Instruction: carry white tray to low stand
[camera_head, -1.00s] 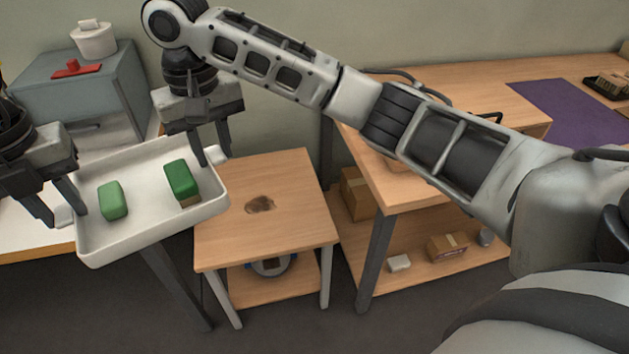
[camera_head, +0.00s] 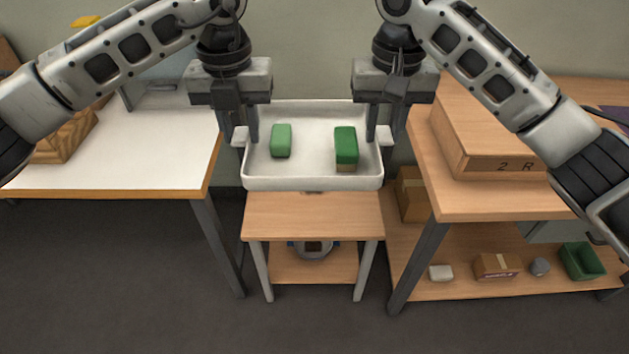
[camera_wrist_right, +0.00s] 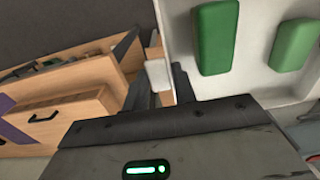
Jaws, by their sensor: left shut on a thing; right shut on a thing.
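The white tray (camera_head: 313,182) is in the middle of the head view, held level between my two grippers and in front of or over the back part of the low stand (camera_head: 314,215). Two green blocks lie in it: a lighter one (camera_head: 281,141) at left and a darker one (camera_head: 346,146) at right. My left gripper (camera_head: 247,125) is shut on the tray's left handle. My right gripper (camera_head: 377,125) is shut on the right handle, which shows as a white tab in the right wrist view (camera_wrist_right: 158,75). The gap between tray and stand cannot be judged.
A white-topped table (camera_head: 130,160) stands at left. A wooden bench (camera_head: 470,205) with a large wooden box (camera_head: 490,140) stands close at right. Its lower shelf holds a small carton (camera_head: 496,266) and a green bin (camera_head: 582,261). Dark floor lies in front.

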